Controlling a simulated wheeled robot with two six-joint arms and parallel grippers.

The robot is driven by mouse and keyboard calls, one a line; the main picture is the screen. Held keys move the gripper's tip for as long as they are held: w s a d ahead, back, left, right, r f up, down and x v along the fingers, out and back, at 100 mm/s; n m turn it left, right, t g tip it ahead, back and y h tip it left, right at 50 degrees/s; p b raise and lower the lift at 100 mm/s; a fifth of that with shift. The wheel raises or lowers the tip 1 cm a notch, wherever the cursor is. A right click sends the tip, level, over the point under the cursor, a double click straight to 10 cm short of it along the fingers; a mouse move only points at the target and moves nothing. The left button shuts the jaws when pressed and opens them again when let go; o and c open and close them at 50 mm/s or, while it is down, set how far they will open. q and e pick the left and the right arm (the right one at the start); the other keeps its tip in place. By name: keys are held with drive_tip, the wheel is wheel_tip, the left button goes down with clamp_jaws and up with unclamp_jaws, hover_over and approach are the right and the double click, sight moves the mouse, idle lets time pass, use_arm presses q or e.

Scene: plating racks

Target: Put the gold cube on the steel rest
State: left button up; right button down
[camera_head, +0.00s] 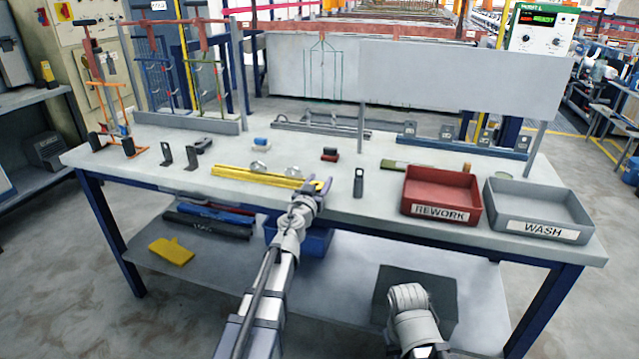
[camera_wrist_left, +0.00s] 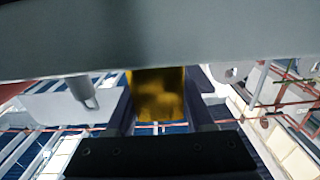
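My left gripper (camera_head: 320,185) is over the middle of the table, near its front edge. The gold cube (camera_head: 317,186) shows between its fingertips. In the left wrist view the gold cube (camera_wrist_left: 158,95) fills the gap between the two dark fingers (camera_wrist_left: 158,112), with a finger against each side. Small bright metal pieces (camera_head: 292,171) (camera_head: 258,167) lie just behind the yellow bars; I cannot tell whether one is the steel rest. My right arm shows at the lower right, but its fingers are not visible.
Yellow bars (camera_head: 255,177) lie left of my left gripper. A black upright piece (camera_head: 359,182) stands to its right, then a red REWORK bin (camera_head: 440,212) and a grey WASH bin (camera_head: 540,229). Plating racks (camera_head: 190,85) stand at the back left. A grey board (camera_head: 460,80) rises behind.

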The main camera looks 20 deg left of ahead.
use_arm(q)
drive_tip(key=o, duration=0.4)
drive_tip(key=shift+c, duration=0.2)
drive_tip(key=shift+r, duration=0.2)
drive_tip(key=s, duration=1.2)
drive_tip(key=shift+a, duration=0.2)
